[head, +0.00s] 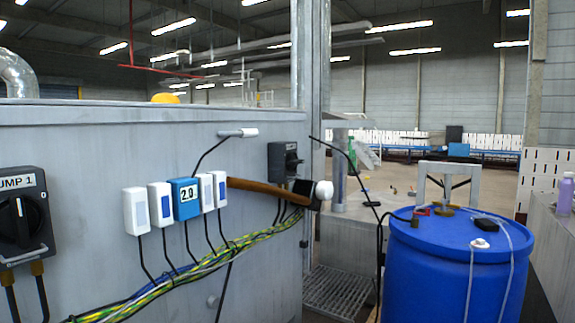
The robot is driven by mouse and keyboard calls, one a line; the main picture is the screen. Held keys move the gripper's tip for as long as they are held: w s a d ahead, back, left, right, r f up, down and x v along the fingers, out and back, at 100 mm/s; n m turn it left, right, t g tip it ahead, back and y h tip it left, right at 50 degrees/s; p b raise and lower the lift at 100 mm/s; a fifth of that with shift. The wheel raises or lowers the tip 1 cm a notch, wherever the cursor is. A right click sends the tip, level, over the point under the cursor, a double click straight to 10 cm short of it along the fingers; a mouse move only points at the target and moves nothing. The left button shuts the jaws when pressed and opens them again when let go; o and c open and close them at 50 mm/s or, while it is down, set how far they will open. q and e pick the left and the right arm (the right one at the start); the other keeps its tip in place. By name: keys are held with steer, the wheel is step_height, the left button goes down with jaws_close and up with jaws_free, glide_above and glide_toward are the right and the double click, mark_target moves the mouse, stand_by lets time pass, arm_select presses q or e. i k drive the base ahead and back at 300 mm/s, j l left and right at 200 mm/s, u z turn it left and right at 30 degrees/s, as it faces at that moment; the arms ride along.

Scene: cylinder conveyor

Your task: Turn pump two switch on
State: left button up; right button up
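A dark switch box (283,162) with a black knob is mounted near the right end of the grey metal wall; its label cannot be read from here, and its knob position is too small to tell. Another switch box (22,218) at the far left carries a label ending in "UMP 1", with a large black rotary knob. That knob's grip stands about upright. Neither of my grippers is in view.
A mallet-like thing with a brown handle (265,188) and white end sits just below the dark switch box. A blue barrel (430,265) stands at the right.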

mark_target(293, 162)
steer(key=i+l+u, duration=0.15)
steer(key=u, duration=0.3)
steer(key=i+l+u, duration=0.2)
steer(key=u, duration=0.25)
